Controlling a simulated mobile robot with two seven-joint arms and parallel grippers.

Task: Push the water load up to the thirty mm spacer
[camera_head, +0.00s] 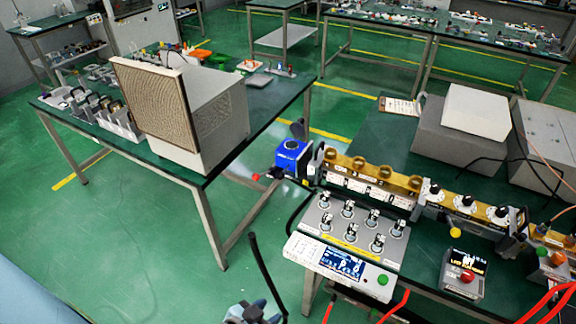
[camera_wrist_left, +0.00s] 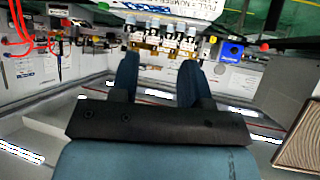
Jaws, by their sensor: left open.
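The water load, which I take to be the blue box (camera_head: 292,157), is at the left end of the brass waveguide line (camera_head: 372,176). A dark flange (camera_head: 314,165) lies between them; I cannot tell whether the load touches it. I cannot single out the thirty mm spacer. My left gripper (camera_head: 254,312) is at the bottom edge of the head view, well below and apart from the load. In the left wrist view, its two blue fingers (camera_wrist_left: 159,78) are spread and empty. That inverted view also shows the blue box (camera_wrist_left: 231,52). My right gripper is not in view.
A control box (camera_head: 350,245) with several knobs stands in front of the waveguide line. A small box with a red button (camera_head: 466,274) is at right. Red cables run along the bottom right. A beige box (camera_head: 180,110) stands on the left table; open floor lies between tables.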

